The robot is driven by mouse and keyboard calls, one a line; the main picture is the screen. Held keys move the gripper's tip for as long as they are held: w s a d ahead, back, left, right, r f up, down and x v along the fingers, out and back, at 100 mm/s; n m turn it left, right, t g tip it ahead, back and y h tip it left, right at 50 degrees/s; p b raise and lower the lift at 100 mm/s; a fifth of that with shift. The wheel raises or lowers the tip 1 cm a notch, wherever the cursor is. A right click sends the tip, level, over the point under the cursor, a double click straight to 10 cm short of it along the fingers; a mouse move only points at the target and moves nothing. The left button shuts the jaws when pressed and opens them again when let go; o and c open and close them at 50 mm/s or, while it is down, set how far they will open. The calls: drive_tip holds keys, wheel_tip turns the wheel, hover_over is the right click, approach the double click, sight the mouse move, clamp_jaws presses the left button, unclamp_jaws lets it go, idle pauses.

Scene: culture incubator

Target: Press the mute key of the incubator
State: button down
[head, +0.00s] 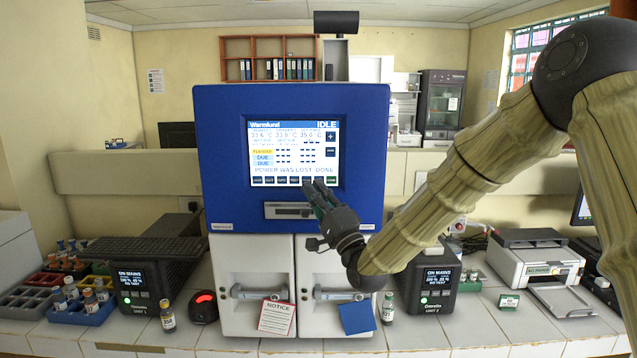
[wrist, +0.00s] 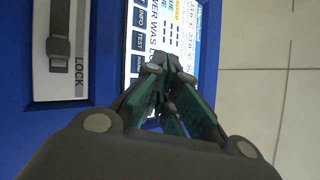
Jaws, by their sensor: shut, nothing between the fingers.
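The incubator (head: 215,160) is a blue cabinet on two white doors. Its lit screen (head: 265,165) reads "IDLE" and "POWER WAS LOST", with a row of dark keys (head: 268,181) along the bottom. My gripper (head: 315,187) is shut and empty, its fingertips in front of the lower right of the screen, covering some keys. In the wrist view the shut fingertips (wrist: 165,68) overlap the screen beside the key row. The info key (wrist: 139,18) and test key (wrist: 139,41) show there; a third key's label is partly hidden. I cannot tell whether the fingertips touch the screen.
A lock slider panel (head: 288,211) sits below the screen. A notice card (head: 276,318) and a blue card (head: 357,317) are on the doors. Small bottles (head: 388,308) and two black power units (head: 430,283) stand on the tiled counter. A printer (head: 533,258) is at right.

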drive_tip(key=s+b, duration=0.1)
drive_tip(key=s, duration=0.3)
idle(0.3)
idle(0.4)
